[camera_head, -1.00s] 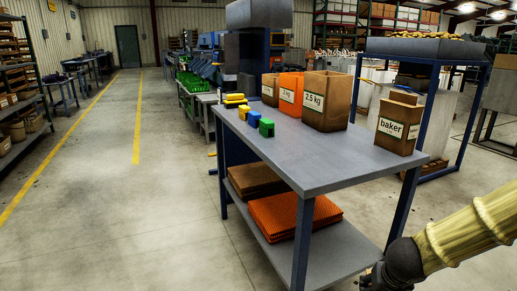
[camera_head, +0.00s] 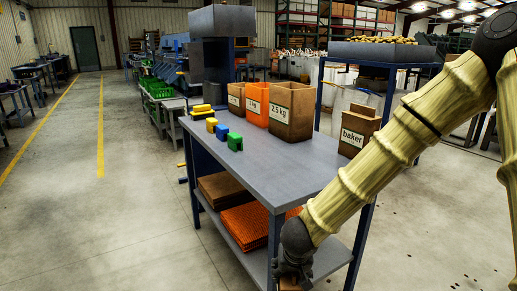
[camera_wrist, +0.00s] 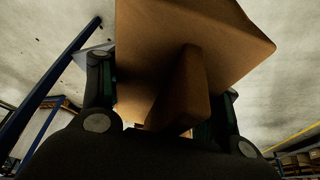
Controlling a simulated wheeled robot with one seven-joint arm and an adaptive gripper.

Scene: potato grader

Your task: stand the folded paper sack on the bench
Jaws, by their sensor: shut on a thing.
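My gripper (camera_head: 291,268) is low at the near end of the bench (camera_head: 262,172), in front of the lower shelf. In the wrist view its two fingers (camera_wrist: 165,95) are on either side of a brown paper sack (camera_wrist: 150,45), shut on it. The sack shows as a plain brown block with a fold or ridge along its middle. In the head view the sack is mostly hidden at the bottom edge. The bench top is grey, with a clear near half.
On the bench stand a brown "2.5 kg" sack (camera_head: 292,112), an orange sack (camera_head: 256,104), a smaller brown sack (camera_head: 236,97) and a "baker" sack (camera_head: 358,131). Small blue (camera_head: 221,132), green (camera_head: 235,142) and yellow (camera_head: 203,110) blocks lie at the left.

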